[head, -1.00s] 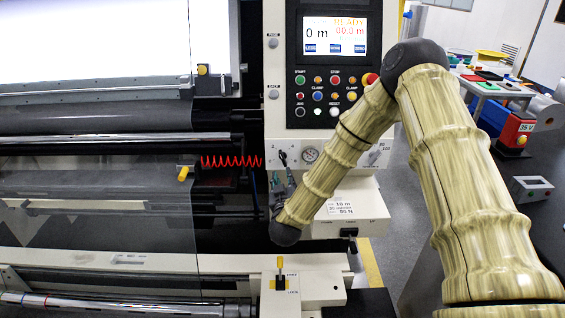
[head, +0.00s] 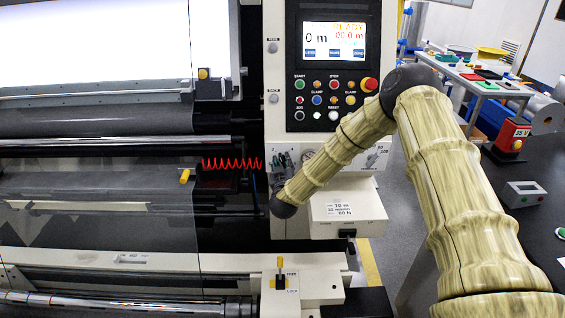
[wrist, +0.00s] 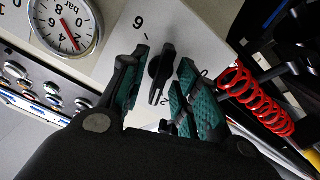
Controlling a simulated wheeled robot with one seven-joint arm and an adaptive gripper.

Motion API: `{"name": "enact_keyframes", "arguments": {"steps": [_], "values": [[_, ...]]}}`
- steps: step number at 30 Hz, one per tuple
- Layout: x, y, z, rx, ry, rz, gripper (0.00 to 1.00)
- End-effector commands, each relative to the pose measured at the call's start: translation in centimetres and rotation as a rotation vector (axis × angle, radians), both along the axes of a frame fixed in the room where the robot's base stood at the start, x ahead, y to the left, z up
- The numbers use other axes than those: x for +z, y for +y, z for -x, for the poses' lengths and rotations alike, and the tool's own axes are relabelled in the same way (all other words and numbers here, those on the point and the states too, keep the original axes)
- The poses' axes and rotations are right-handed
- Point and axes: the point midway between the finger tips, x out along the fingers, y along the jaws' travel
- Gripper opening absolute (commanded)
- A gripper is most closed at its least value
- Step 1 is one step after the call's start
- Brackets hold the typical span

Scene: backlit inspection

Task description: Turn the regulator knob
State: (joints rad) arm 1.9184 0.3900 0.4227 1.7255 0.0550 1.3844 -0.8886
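The regulator knob (wrist: 161,72) is a black bar-shaped knob on a pale panel with printed scale numbers around it, seen in the wrist view. My gripper (wrist: 164,60) is open, with its green-padded fingers on either side of the knob. Gaps show between the knob and the pads, so nothing is gripped. In the head view my gripper (head: 281,165) is at the machine's front panel, and its fingers hide most of the knob. The round bar gauge (wrist: 64,24) is beside the knob in the wrist view.
A control panel (head: 333,65) with a lit screen and several buttons stands above. A red coiled hose (wrist: 255,100) hangs close to my fingers' right side. A box with a label (head: 345,207) juts out below my forearm. A lever (head: 280,268) stands lower down.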

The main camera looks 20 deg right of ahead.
Motion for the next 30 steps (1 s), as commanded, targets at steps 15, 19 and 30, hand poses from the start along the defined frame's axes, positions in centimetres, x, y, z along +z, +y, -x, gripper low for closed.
{"name": "enact_keyframes", "arguments": {"steps": [15, 19, 30], "values": [[-0.03, -0.01, -0.03, 0.0, 0.0, 0.0, 0.0], [-0.05, -0.01, -0.03, 0.0, -0.001, -0.002, 0.0], [-0.4, -0.06, -0.03, 0.0, -0.034, -0.114, 0.0]]}}
